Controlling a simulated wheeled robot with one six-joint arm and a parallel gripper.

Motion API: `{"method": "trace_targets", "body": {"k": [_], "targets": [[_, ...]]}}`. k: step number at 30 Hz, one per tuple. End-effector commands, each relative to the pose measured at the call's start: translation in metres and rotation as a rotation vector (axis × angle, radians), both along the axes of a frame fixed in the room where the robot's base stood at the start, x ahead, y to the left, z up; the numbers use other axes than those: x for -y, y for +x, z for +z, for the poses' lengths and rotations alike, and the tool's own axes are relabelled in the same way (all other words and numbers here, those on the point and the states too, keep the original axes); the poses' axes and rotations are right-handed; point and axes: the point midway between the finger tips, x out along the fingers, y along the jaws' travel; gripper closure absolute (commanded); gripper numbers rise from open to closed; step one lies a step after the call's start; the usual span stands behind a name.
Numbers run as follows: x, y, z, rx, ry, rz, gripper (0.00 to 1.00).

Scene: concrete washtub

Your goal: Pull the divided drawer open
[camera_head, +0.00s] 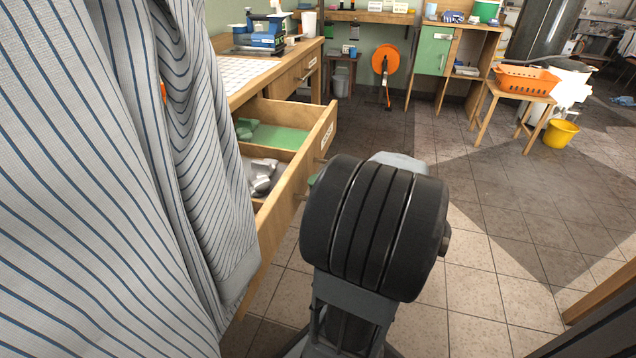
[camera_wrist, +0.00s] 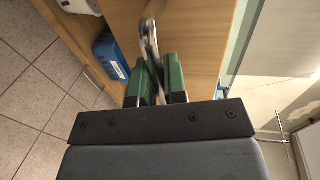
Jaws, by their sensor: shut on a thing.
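The divided drawer (camera_head: 294,178) stands pulled out from the wooden bench, on the left in the head view. A divider splits it: a far compartment with a green floor holds a green thing, and a nearer one holds grey items. Striped cloth hides its near part. In the wrist view its wooden front (camera_wrist: 190,30) fills the upper middle. My gripper (camera_wrist: 158,78) has green fingers shut on the metal handle (camera_wrist: 149,36) of the drawer. In the head view my dark wrist hides most of the gripper at the drawer front.
Striped cloth (camera_head: 110,180) hangs close on the left. A closed drawer (camera_head: 309,64) is farther along the bench. A blue container (camera_wrist: 110,56) shows beside the drawer front in the wrist view. The tiled floor (camera_head: 490,220) is clear on the right, before a stool with an orange basket (camera_head: 525,79).

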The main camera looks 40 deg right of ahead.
Motion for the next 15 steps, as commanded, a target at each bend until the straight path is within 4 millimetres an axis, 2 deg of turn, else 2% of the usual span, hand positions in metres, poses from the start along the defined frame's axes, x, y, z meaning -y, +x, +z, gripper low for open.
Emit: {"method": "trace_targets", "body": {"k": [8, 9, 15], "targets": [[0.0002, -0.0002, 0.0, 0.0, 0.0, 0.001, 1.0], [0.0004, -0.0003, 0.0, 0.0, 0.0, 0.001, 0.84], [0.0006, -0.0003, 0.0, 0.0, 0.0, -0.001, 0.65]]}}
